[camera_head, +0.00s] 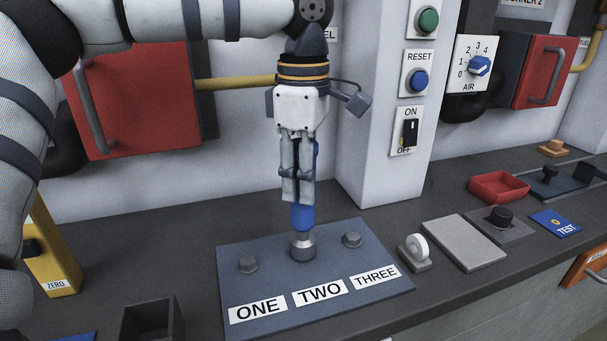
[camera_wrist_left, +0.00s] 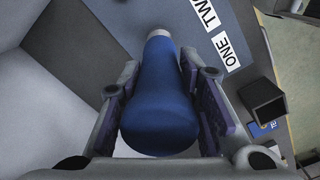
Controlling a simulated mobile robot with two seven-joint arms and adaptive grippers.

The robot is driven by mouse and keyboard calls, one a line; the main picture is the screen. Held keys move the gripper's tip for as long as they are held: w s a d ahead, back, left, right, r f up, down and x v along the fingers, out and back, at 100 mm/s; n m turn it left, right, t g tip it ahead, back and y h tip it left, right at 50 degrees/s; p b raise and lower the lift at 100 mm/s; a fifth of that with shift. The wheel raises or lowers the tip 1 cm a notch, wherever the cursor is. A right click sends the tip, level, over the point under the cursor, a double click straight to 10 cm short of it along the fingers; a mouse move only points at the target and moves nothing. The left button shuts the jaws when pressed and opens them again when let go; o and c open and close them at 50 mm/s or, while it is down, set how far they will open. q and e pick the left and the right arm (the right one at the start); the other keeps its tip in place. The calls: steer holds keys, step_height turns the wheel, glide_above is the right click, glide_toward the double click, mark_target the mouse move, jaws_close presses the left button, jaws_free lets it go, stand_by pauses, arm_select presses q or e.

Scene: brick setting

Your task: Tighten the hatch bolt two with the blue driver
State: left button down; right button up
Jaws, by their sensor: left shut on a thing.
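The blue driver (camera_head: 303,216) stands upright with its grey socket end (camera_head: 302,246) over bolt two, above the label TWO. The bolt under the socket is hidden. My left gripper (camera_head: 298,200) is shut on the driver's blue handle; the handle also shows between the fingers in the left wrist view (camera_wrist_left: 162,100). The hatch plate (camera_head: 230,258) is blue-grey, with labels ONE, TWO and THREE. Bolt one (camera_head: 247,264) and bolt three (camera_head: 352,239) show on either side of the driver. My right gripper is not in view.
A dark open box (camera_head: 152,320) and a yellow ZERO block (camera_head: 52,255) are at the left. A white column (camera_head: 380,150) with switches rises behind the plate. A grey pad (camera_head: 463,242), a roller (camera_head: 417,248) and a red tray (camera_head: 498,187) lie to the right.

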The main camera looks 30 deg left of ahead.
arm_select(q)
steer(key=shift+f, duration=0.25)
stand_by(0.6)
steer(key=shift+r, duration=3.6)
